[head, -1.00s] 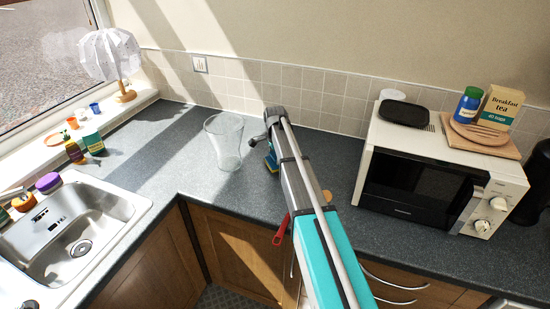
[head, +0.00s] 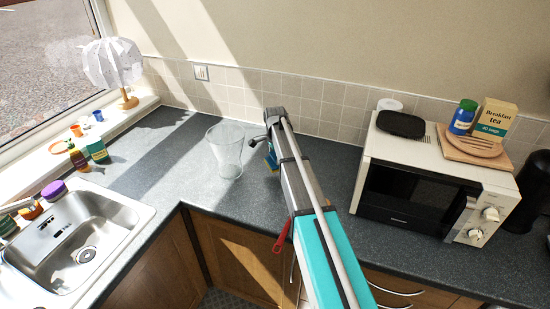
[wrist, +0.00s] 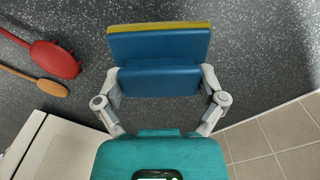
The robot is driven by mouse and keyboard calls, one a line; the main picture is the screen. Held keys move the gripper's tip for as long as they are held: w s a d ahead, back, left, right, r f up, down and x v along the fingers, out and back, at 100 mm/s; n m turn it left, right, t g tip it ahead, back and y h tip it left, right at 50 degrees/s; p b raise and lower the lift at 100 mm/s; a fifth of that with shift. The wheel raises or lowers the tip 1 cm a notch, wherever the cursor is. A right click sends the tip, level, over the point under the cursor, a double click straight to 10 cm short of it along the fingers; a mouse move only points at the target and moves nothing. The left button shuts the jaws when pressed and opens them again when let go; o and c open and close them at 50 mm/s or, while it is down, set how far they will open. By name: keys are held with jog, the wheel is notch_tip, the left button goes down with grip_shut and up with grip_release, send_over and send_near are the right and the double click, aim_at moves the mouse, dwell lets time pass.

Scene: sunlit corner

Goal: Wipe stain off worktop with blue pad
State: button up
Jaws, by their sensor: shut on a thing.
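My gripper (wrist: 160,82) is shut on the blue pad (wrist: 160,46), a blue block with a yellow layer along its far edge. In the wrist view the pad is over the speckled dark worktop (wrist: 255,50); I cannot tell whether it touches it. In the head view, my arm hides most of the pad (head: 271,158), which shows as a bit of blue and yellow beside my gripper (head: 268,143), near the back of the worktop (head: 180,165). I cannot make out any stain; the pad or my arm may hide it.
A clear glass vase (head: 226,152) stands just left of the pad. The microwave (head: 420,195) is on the right. The tiled wall (head: 320,110) is behind; the sink (head: 75,240) is left.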

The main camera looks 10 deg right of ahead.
jog(key=shift+r, duration=0.1)
jog(key=shift+r+p, duration=1.45)
jog(key=shift+p, duration=0.05)
